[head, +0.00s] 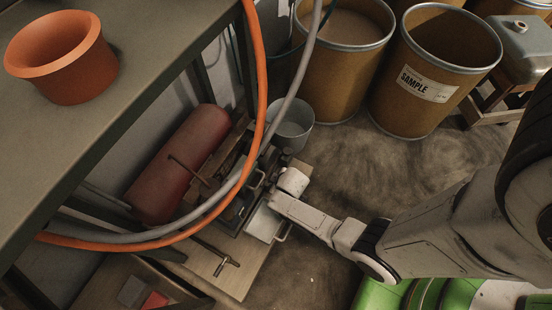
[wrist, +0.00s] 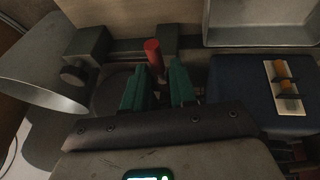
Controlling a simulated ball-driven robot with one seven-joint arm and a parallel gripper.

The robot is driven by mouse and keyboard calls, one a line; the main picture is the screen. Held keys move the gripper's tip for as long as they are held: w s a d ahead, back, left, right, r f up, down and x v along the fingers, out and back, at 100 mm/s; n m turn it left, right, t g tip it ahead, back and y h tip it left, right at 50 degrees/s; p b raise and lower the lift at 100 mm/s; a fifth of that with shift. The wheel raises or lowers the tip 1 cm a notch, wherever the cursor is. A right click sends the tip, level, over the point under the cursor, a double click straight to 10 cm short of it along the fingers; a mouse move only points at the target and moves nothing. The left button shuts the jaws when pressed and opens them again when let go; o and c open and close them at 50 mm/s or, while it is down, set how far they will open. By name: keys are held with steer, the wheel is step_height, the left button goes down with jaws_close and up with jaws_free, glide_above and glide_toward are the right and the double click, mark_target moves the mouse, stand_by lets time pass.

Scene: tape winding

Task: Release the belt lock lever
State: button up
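In the wrist view a lever with a red cylindrical grip (wrist: 153,55) stands up from a dark metal mechanism. The green fingers of my gripper (wrist: 158,80) are apart, and the red grip shows between and just beyond their tips. I cannot tell whether either finger touches it; its lower part is partly hidden. In the head view my gripper (head: 290,182) hangs over the right side of the winding machine (head: 235,205), and my wrist hides the red grip there.
A red roll (head: 178,165) lies at the machine's left. A grey bucket (head: 293,122) stands behind it. Orange (head: 262,80) and grey hoses loop in front. An orange pot (head: 62,62) sits on the bench at left. Large drums (head: 425,75) stand behind; floor to their front is clear.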

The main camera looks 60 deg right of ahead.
steer(key=p+v, duration=0.6)
steer(key=v, duration=0.4)
steer(key=shift+s+r, duration=0.15)
steer(key=shift+r, duration=0.2)
steer(key=shift+a, duration=0.1)
